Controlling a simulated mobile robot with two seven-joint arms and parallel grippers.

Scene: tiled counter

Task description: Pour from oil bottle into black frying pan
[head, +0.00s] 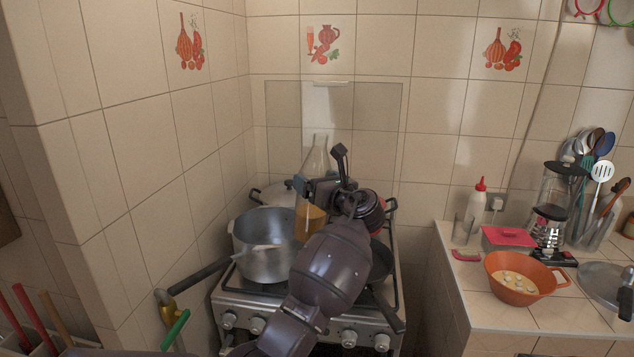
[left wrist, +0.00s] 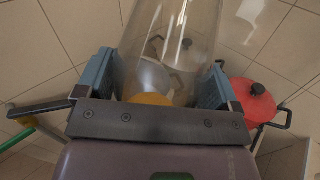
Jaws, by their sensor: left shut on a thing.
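My left gripper (head: 322,190) is shut on the oil bottle (head: 317,158), a clear glass bottle with amber oil low in it. The bottle is upright and held above the stove. In the left wrist view the bottle (left wrist: 180,45) stands between the blue finger pads of my left gripper (left wrist: 162,85). The black frying pan (head: 381,262) is on the front right of the stove, largely hidden behind my left forearm. Its handle (head: 389,310) points toward the front right. My right gripper is not in view.
A large silver pot (head: 262,258) stands on the left of the stove (head: 245,306), with a lidded pot (head: 276,193) behind it. A red lidded pot (left wrist: 257,100) shows in the left wrist view. The right counter holds an orange bowl (head: 519,292) and a white squeeze bottle (head: 477,205).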

